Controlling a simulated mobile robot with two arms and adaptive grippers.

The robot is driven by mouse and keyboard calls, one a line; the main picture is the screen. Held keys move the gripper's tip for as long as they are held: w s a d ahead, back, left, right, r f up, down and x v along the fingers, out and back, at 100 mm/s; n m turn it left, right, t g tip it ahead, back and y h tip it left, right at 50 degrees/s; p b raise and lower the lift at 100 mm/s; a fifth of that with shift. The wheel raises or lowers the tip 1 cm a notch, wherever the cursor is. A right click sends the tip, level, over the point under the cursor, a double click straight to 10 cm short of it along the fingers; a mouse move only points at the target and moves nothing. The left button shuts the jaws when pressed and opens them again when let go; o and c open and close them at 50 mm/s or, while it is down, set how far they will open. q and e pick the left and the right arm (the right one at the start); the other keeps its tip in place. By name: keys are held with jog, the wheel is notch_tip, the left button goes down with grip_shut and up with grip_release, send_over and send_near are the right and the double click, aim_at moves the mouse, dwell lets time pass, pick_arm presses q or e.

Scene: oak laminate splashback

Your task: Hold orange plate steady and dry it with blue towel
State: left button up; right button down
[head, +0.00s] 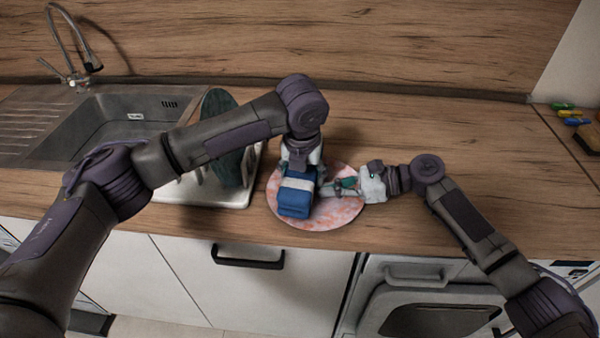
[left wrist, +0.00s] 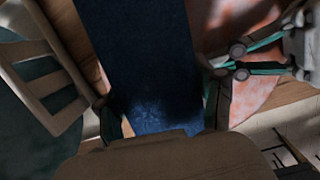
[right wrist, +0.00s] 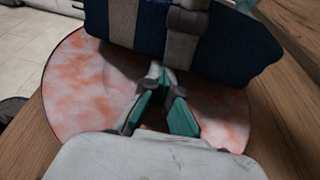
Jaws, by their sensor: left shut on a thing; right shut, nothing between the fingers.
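The orange plate (head: 340,212), mottled orange and white, lies flat on the counter near its front edge. The blue towel (head: 295,203), folded with a white band, is over the plate's left part. My left gripper (head: 301,168) is shut on the towel from above; the towel also fills the middle of the left wrist view (left wrist: 150,70). My right gripper (head: 328,186) is shut and empty, low over the plate's right part, its tips close to the towel. In the right wrist view the plate (right wrist: 85,85) spreads around the right fingers (right wrist: 160,85); I cannot tell whether they touch it.
A white dish rack (head: 235,196) with a dark green plate (head: 220,125) stands left of the orange plate. A steel sink (head: 115,125) is further left. Coloured markers (head: 570,114) and a brush (head: 588,138) lie far right. The counter behind the right arm is clear.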

pick_arm(q)
jog(key=shift+s+d+f, duration=0.3)
jog(key=shift+s+d, duration=0.15)
jog(key=shift+d, duration=0.25)
jog(key=shift+w+a+r, duration=0.1)
jog(key=shift+w+a, duration=0.2)
jog(key=shift+a, duration=0.65)
jog(key=shift+w+a+r, duration=0.1)
jog(key=shift+w+a, duration=0.15)
jog(key=shift+a, duration=0.7)
jog(key=shift+d, duration=0.15)
jog(key=shift+s+d, duration=0.15)
jog(key=shift+d, duration=0.85)
jog(key=shift+s+d+f, duration=0.1)
jog(key=shift+s+d, duration=0.1)
jog(key=shift+d, duration=0.2)
jog(key=shift+s+d+f, duration=0.1)
jog(key=shift+s+d, duration=0.05)
jog(key=shift+d, duration=0.25)
jog(key=shift+a, duration=0.15)
jog(key=shift+w+a+r, duration=0.1)
jog(key=shift+w+a, duration=0.15)
jog(key=shift+a, duration=0.65)
jog(key=shift+w+a+r, duration=0.1)
jog(key=shift+w+a, duration=0.15)
jog(key=shift+a, duration=0.65)
jog(key=shift+d, duration=0.1)
